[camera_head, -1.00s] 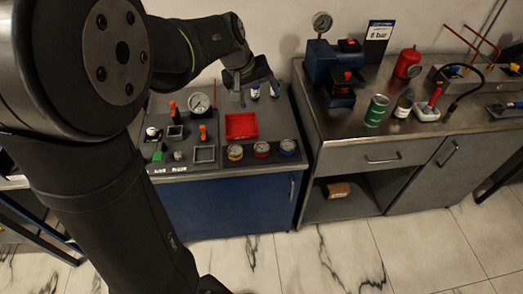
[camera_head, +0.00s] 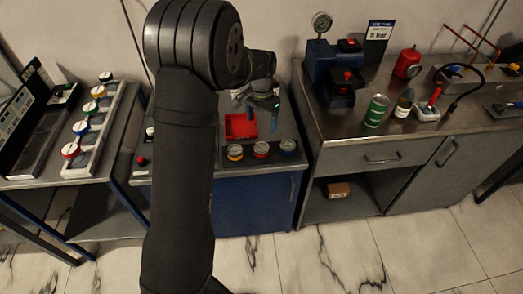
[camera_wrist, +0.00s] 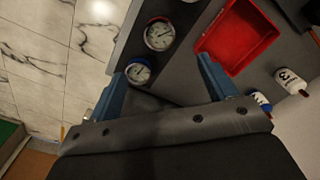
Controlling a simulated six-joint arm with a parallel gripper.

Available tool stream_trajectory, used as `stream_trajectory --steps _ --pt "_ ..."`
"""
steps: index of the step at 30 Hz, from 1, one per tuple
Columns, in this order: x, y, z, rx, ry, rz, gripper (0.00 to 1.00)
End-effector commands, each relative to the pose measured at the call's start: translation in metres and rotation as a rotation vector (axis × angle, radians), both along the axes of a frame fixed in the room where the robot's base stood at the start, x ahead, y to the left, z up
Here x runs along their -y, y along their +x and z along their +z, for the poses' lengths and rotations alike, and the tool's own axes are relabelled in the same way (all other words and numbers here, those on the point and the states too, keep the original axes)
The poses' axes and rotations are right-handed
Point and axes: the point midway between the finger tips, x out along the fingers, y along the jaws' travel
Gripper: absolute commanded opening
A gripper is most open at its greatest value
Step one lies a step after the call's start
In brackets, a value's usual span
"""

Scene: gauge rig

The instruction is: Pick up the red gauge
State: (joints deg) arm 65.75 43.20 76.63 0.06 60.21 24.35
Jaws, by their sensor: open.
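The red gauge (camera_head: 261,149) has a round white dial and red rim, and stands between the yellow gauge (camera_head: 234,152) and the blue gauge (camera_head: 287,146) along the bench's front edge. In the wrist view the red gauge (camera_wrist: 160,36) is at the upper middle, with the blue gauge (camera_wrist: 138,72) nearer the left finger. My gripper (camera_head: 263,115) is above the bench, behind the gauge row and right of the red tray (camera_head: 240,126). Its blue fingers are spread in the wrist view (camera_wrist: 163,85), with nothing held between them.
Another red-rimmed gauge (camera_head: 70,150) sits on a rack at left with several other gauges. A steel counter (camera_head: 350,140) with a green can (camera_head: 376,111) is at right. My arm hides much of the bench's left half.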

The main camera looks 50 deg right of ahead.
Motion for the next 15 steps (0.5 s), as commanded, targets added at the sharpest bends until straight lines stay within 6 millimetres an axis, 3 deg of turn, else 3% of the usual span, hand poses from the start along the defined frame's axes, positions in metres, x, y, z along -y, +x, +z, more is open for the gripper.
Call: stream_trajectory --steps 3,9,15 --pt "-0.001 0.000 -0.029 -0.002 0.004 0.001 0.77" --pt "-0.001 0.000 -0.065 -0.001 0.002 0.002 0.77" --pt "0.000 0.000 -0.078 0.000 -0.001 0.002 0.77"
